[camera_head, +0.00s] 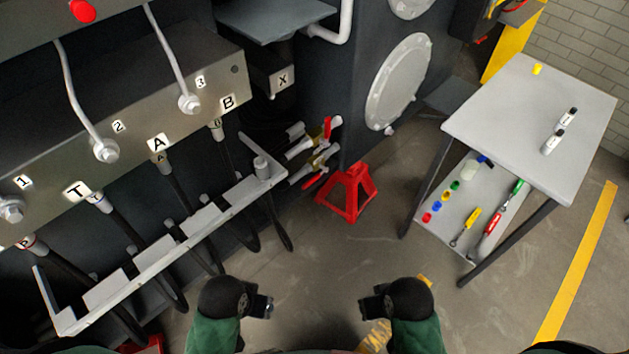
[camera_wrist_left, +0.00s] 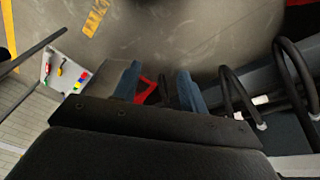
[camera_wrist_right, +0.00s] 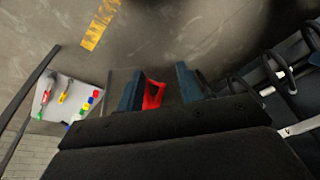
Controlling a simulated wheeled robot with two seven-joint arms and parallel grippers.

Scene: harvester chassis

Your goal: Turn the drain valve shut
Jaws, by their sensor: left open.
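Two valves with red handles stick out on pale pipe stubs from the dark chassis side, left of the red stand in the head view. The upper valve (camera_head: 327,127) has its handle roughly upright. The lower valve (camera_head: 314,180) has its handle slanting down to the left. I cannot tell which is the drain valve. My left gripper (camera_head: 268,306) is low in the head view, well short of the valves, open and empty. My right gripper (camera_head: 365,300) is level with it to the right; its fingers (camera_wrist_right: 157,92) stand apart with nothing between them.
A red jack stand (camera_head: 347,192) stands on the floor just right of the valves. A grey table (camera_head: 535,120) with a lower shelf of tools is at right. A pale rail (camera_head: 155,255) and hanging hoses are at left.

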